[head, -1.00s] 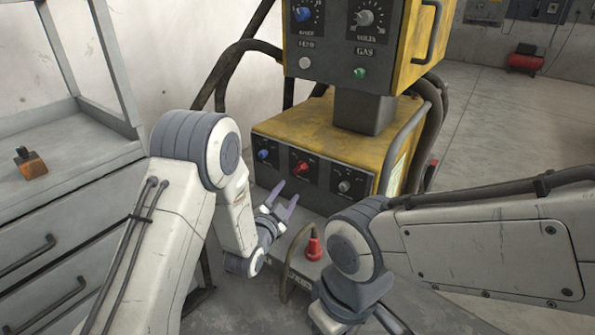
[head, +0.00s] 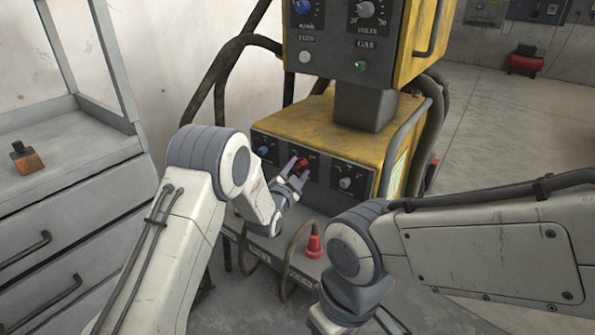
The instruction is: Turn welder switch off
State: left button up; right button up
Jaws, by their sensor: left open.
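The yellow welder (head: 325,118) stands in the middle, with a dark lower front panel. On that panel a red switch knob (head: 302,164) sits between a blue knob (head: 263,152) and a grey knob (head: 345,183). My left gripper (head: 294,168) is open, with its fingertips right at the red knob, seemingly one on each side. I cannot tell whether they touch it. The fingers partly cover the knob's surroundings. My right arm comes in from the right, and its gripper is out of view below the frame.
The upper welder box has more knobs, a white button (head: 305,57) and a green button (head: 361,67). A red plug (head: 314,246) with a cable stands below the panel. A grey drawer cabinet (head: 70,200) is at the left. Thick hoses hang beside the welder.

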pick_arm(q)
grip_shut()
jog(key=shift+r, duration=0.1)
jog(key=n+p, duration=0.1)
jog(key=n, duration=0.1)
jog(key=n+g+p, duration=0.1)
jog(key=shift+a+r+n+p, duration=0.1)
jog(key=shift+r+n+p, duration=0.15)
jog(key=shift+n+p, duration=0.05)
jog(key=n+p, duration=0.1)
jog(key=n, duration=0.1)
jog(key=n+g+p, duration=0.1)
jog(key=n+p, duration=0.1)
jog(key=shift+w+a+r+g, duration=0.2)
jog(key=shift+g, duration=0.1)
jog(key=shift+w+a+f+n+g+h+p, duration=0.15)
jog(key=shift+n+g+h+p, duration=0.45)
jog(key=shift+n+p, duration=1.2)
jog(key=shift+w+a+r+n+g+h+p, duration=0.15)
jog(key=shift+n+g+h+p, duration=0.45)
jog(key=shift+n+p, duration=1.2)
jog(key=shift+f, duration=0.15)
